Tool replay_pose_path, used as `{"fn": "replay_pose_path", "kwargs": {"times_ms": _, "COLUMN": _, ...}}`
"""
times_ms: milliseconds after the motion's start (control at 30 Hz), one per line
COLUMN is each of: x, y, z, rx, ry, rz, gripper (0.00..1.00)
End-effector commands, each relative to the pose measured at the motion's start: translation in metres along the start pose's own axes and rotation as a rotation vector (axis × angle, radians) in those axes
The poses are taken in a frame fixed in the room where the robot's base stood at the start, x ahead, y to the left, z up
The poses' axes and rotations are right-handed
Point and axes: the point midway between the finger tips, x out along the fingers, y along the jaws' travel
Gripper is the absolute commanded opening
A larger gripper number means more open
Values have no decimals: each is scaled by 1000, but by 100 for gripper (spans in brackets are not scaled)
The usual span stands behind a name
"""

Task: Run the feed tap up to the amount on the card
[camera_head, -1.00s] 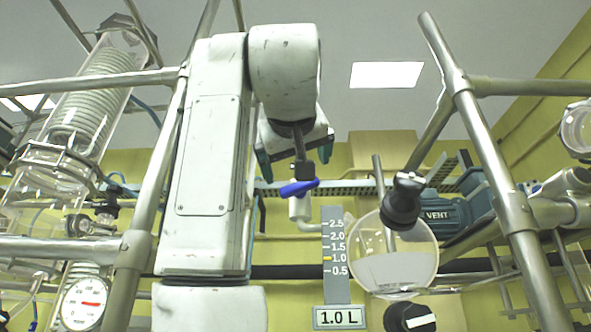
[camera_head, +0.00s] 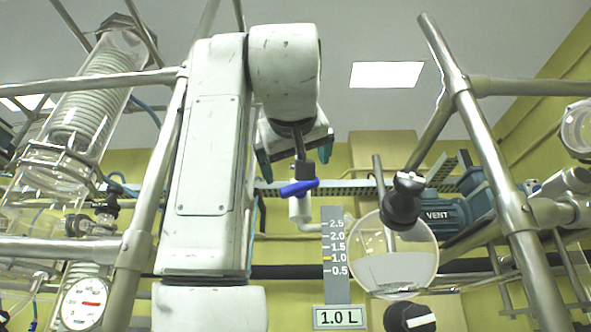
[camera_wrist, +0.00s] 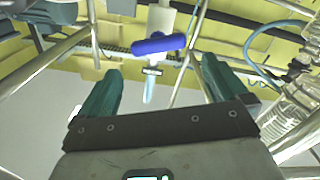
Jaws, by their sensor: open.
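The feed tap's blue handle (camera_head: 299,188) lies crosswise on a white pipe fitting; it also shows in the wrist view (camera_wrist: 158,45). My gripper (camera_head: 294,158) is open and empty, close to the tap, its teal fingers apart. In the wrist view my gripper (camera_wrist: 158,70) has the handle ahead of its fingertips, between their lines. The card (camera_head: 339,317) reads 1.0 L. Above it a grey scale (camera_head: 328,240) runs from 0.5 to 2.5, with a yellow mark at 1.0. Beside it is a round glass vessel (camera_head: 430,250); a pale area fills its lower part, top edge near the 1.0 mark.
A black knob (camera_head: 402,207) sits at the vessel's top and another dark knob (camera_head: 410,318) below it. A blue VENT unit (camera_head: 440,212) is behind. Metal frame posts (camera_head: 490,160) stand right and left of my arm. A pressure gauge (camera_head: 84,303) is at lower left.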

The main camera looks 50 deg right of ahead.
Motion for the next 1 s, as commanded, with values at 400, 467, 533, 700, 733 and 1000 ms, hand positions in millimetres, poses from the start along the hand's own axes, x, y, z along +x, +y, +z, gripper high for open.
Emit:
{"fn": "replay_pose_path", "kwargs": {"times_ms": 400, "x": 1, "y": -1, "z": 8, "rx": 2, "ry": -3, "rz": -4, "gripper": 100}}
{"fn": "replay_pose_path", "kwargs": {"times_ms": 467, "x": 2, "y": 0, "z": 8, "rx": -1, "ry": -2, "rz": -1, "gripper": 100}}
{"fn": "replay_pose_path", "kwargs": {"times_ms": 533, "x": 5, "y": 1, "z": 8, "rx": -1, "ry": -3, "rz": 1, "gripper": 100}}
{"fn": "replay_pose_path", "kwargs": {"times_ms": 700, "x": 27, "y": 2, "z": 6, "rx": -1, "ry": -5, "rz": 2, "gripper": 100}}
{"fn": "replay_pose_path", "kwargs": {"times_ms": 733, "x": 32, "y": 2, "z": 6, "rx": -1, "ry": -6, "rz": 2, "gripper": 100}}
{"fn": "replay_pose_path", "kwargs": {"times_ms": 1000, "x": 81, "y": 2, "z": 6, "rx": -2, "ry": -5, "rz": 2, "gripper": 100}}
